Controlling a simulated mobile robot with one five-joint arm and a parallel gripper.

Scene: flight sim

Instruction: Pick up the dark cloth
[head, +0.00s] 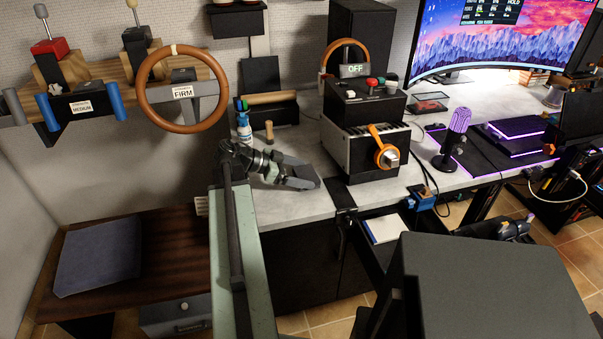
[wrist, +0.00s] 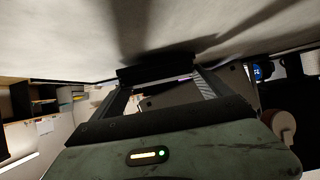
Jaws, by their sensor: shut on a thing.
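My gripper (head: 298,180) is low over the pale grey counter, left of the black control box. In the wrist view its two fingers (wrist: 158,88) stand apart with a dark piece, apparently the dark cloth (wrist: 155,71), across their tips. The piece lies close against the pale surface; I cannot tell whether it touches. In the head view a dark grey patch shows at the gripper's end, hard to tell from the gripper itself. A separate blue-grey square pad (head: 97,255) lies on the brown bench at the lower left, away from my gripper.
The black control box (head: 365,140) with an orange-ringed knob stands right of my gripper. A small spray bottle (head: 243,127) and a wooden peg stand behind it. A purple microphone (head: 456,135) is further right. The counter's front edge runs just below my gripper.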

